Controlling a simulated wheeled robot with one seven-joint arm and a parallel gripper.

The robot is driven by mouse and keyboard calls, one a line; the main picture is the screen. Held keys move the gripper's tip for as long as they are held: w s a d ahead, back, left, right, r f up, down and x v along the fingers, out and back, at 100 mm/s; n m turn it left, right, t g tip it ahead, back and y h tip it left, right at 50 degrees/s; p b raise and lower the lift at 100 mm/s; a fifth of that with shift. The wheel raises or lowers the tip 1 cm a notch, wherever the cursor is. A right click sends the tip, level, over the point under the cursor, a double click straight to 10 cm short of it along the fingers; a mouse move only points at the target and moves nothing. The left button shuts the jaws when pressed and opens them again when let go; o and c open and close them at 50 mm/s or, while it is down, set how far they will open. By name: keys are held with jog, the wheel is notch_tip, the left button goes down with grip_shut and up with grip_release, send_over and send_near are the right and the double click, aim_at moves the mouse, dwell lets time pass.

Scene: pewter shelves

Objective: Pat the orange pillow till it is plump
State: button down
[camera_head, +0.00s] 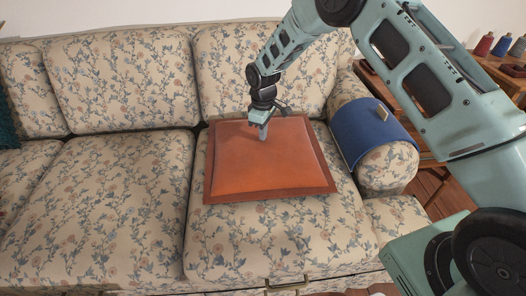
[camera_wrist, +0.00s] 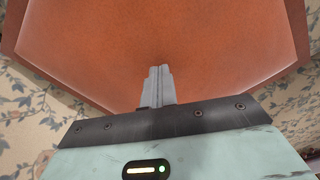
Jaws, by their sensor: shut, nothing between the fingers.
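The orange pillow (camera_head: 265,165) lies flat on the right seat cushion of a floral sofa. It has a darker flat border and a smooth, raised middle. My gripper (camera_head: 263,137) is shut and empty, pointing down over the far part of the pillow. In the wrist view the shut fingers (camera_wrist: 160,72) stand in front of the pillow's orange face (camera_wrist: 215,40). I cannot tell whether the fingertips touch the fabric.
The floral sofa (camera_head: 120,195) has backrest cushions behind the pillow. A blue cover (camera_head: 368,130) hangs over the right armrest. A wooden table with thread spools (camera_head: 484,45) stands at the far right. The left seat cushion is clear.

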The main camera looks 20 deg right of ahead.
aim_at(263, 145)
jog(key=shift+f, duration=0.1)
jog(key=shift+f+b, duration=0.5)
jog(key=shift+f, duration=0.65)
jog(key=shift+s+f, duration=0.1)
jog(key=shift+f, duration=0.15)
jog(key=shift+r, duration=0.1)
jog(key=shift+r+p, duration=1.7)
jog(key=shift+r, duration=0.2)
